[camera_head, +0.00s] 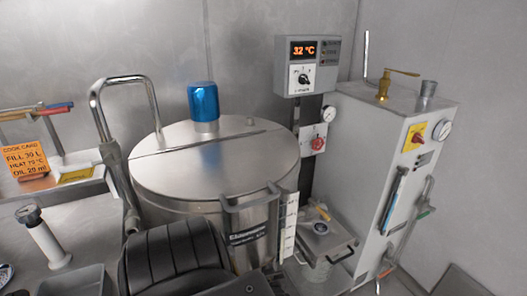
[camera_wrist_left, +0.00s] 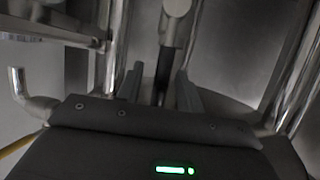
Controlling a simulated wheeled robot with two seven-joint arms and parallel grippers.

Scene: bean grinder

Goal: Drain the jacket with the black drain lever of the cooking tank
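The cooking tank (camera_head: 215,165) is a steel drum with a closed lid and a blue cap (camera_head: 203,102) on top. In the left wrist view, a steel pipe fitting (camera_wrist_left: 176,28) comes down at the top middle, with a dark lever (camera_wrist_left: 164,68) below it. The lever matches the black drain lever. My left gripper (camera_wrist_left: 158,88) is open, with one finger on each side of the lever and gaps visible; contact cannot be told. The lever is hidden in the head view. My right gripper is in neither view.
A control box (camera_head: 307,66) reads 32 °C behind the tank. A white cabinet (camera_head: 375,160) stands at the right. Steel tubes flank the gripper in the wrist view, including a bent pipe (camera_wrist_left: 30,100) at left. An orange card (camera_head: 25,158) stands at the left.

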